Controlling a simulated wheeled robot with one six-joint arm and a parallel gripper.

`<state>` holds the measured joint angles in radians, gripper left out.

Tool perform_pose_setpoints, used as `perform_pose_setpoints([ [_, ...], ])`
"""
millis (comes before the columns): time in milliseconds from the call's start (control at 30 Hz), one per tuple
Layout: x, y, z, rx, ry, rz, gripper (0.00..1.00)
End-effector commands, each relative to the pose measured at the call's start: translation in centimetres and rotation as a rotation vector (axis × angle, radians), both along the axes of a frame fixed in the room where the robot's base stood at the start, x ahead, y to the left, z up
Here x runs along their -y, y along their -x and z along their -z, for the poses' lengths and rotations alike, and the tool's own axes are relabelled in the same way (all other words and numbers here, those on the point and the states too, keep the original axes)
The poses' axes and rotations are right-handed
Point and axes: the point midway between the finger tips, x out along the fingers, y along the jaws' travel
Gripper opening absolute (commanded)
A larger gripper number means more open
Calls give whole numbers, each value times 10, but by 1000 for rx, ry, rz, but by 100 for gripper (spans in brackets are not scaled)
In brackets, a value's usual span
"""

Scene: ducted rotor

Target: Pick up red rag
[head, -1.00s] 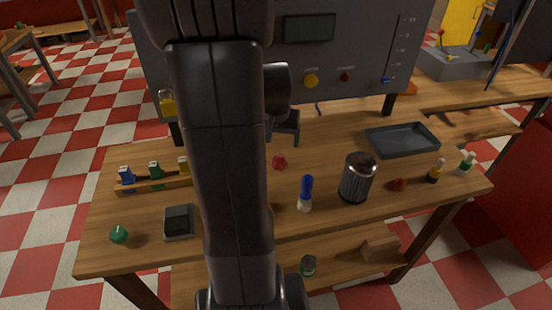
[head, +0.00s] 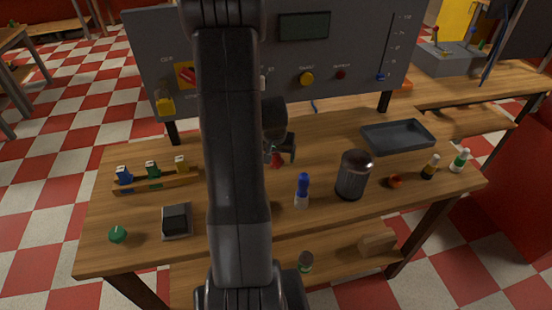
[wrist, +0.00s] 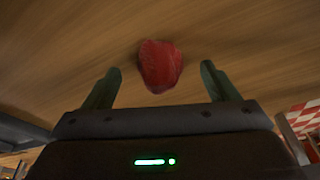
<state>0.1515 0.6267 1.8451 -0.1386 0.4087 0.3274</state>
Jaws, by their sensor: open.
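The red rag (wrist: 160,66) is a small crumpled lump on the wooden table. In the wrist view it lies between and a little beyond my gripper's two fingertips (wrist: 160,72), with a gap to each finger. In the head view the rag (head: 276,161) shows as a small red patch, partly hidden by my gripper (head: 280,153). My gripper is open and empty, close to the rag. My arm hides part of the table's middle.
On the wooden table (head: 330,145) stand a dark metal canister (head: 353,175), a blue-topped bottle (head: 302,191), a grey tray (head: 397,135), and two small bottles at right. A rack (head: 157,182) of small blocks is at left. A grey panel (head: 345,60) rises behind.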

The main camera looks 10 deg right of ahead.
Motion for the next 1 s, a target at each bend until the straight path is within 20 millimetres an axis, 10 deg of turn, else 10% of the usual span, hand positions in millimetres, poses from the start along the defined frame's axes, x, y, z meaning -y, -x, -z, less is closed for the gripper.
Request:
perform_pose_setpoints([
  [333,1,-1,5,1,0,0,78],
  [567,0,-1,5,1,0,0,33],
  [1000,1,-2,-3,3,1,0,32],
])
